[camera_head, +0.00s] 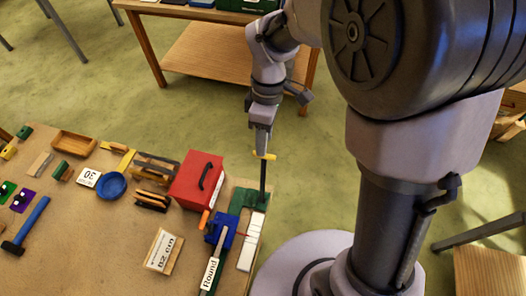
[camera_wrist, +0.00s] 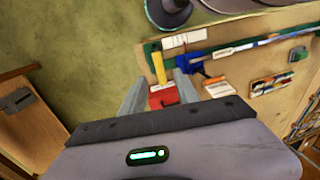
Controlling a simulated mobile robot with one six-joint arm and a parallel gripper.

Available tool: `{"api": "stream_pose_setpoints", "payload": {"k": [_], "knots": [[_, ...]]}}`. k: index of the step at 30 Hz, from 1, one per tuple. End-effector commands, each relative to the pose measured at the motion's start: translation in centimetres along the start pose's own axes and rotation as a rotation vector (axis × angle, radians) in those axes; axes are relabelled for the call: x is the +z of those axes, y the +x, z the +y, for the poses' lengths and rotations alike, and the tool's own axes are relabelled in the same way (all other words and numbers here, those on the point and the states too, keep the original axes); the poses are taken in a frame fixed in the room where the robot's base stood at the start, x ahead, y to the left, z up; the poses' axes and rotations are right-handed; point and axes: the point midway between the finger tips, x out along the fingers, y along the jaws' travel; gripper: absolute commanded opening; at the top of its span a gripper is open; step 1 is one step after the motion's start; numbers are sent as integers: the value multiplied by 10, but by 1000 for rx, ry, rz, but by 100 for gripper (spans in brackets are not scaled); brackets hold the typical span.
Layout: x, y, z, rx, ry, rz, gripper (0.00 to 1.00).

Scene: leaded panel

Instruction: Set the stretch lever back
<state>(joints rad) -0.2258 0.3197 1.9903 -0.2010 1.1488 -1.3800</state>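The stretch lever looks like a dark upright post (camera_head: 263,182) with a yellow crosswise handle (camera_head: 264,156), at the right end of the bench. In the wrist view the yellow handle (camera_wrist: 158,68) shows between and just beyond my fingertips. My gripper (camera_head: 262,149) points down right above the handle. In the wrist view my gripper (camera_wrist: 163,80) has its two fingers apart, with gaps beside the handle. I cannot tell whether either finger touches it. The lever stands by a green base (camera_head: 247,197) next to a blue block (camera_head: 222,231).
A red box (camera_head: 197,180) with a black handle stands close left of the lever. A card reading "Round" (camera_head: 210,273), a white strip (camera_head: 251,241), a blue dish (camera_head: 111,185) and a hammer (camera_head: 26,226) lie on the bench.

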Motion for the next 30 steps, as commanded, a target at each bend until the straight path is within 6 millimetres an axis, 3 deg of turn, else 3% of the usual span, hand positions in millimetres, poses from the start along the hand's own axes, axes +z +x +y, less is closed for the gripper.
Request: {"api": "stream_pose_setpoints", "payload": {"k": [3, 9, 20, 26, 30], "knots": [[0, 28, -1, -3, 0, -2, 37], [0, 56, 0, -2, 1, -1, 37], [0, 63, 0, 1, 1, 0, 37], [0, 62, 0, 1, 1, 0, 0], [0, 62, 0, 1, 1, 0, 0]]}}
